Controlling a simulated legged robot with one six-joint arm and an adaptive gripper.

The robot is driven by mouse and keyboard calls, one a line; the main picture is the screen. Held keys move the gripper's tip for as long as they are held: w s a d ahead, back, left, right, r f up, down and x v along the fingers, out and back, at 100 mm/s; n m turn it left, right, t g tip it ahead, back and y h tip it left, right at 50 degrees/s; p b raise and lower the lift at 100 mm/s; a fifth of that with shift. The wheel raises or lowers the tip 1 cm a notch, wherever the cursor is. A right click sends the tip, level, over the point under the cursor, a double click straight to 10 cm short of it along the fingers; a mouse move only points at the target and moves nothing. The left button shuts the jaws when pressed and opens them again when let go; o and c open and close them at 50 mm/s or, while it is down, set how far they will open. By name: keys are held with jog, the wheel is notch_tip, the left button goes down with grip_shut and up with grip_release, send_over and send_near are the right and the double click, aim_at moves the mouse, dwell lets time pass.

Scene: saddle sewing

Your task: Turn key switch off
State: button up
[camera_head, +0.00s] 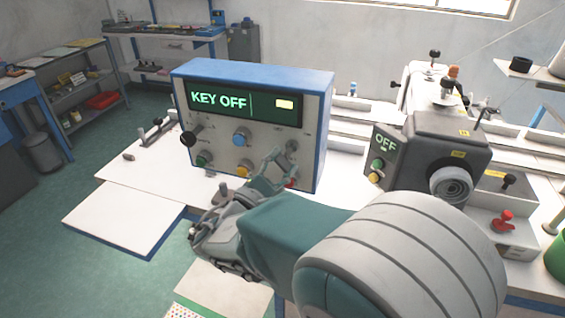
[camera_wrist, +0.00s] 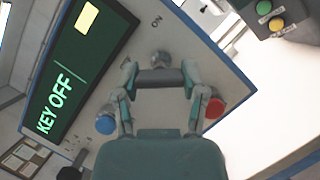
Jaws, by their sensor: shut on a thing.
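The control box (camera_head: 318,125) is blue and grey, and its green display (camera_head: 240,104) reads "KEY OFF" with a small yellow block at the right. The key switch (camera_head: 292,146) is a round metal knob on the right part of the panel. In the wrist view the key switch (camera_wrist: 161,58) has a dark grey bar-shaped key handle (camera_wrist: 158,79) in front of it. My gripper (camera_head: 275,160) is at the panel; in the wrist view my gripper (camera_wrist: 158,82) has its two fingers at either end of the handle, shut on it. In the head view the handle is hard to make out.
The panel also has a blue button (camera_head: 241,138), a yellow button (camera_head: 243,171), a green button (camera_head: 204,158), a black knob (camera_head: 188,139) and a red button (camera_wrist: 215,107) close to my finger. The sewing machine (camera_head: 440,145), with an "OFF" display, stands to the right.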

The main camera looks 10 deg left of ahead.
jog(key=shift+f+n, duration=0.3)
jog(key=shift+n, duration=0.2)
jog(key=o, duration=1.1)
jog(key=shift+a, duration=0.1)
jog(key=shift+o, duration=0.2)
jog(key=shift+a, duration=0.1)
jog(key=shift+r, duration=0.15)
jog(key=v, duration=1.2)
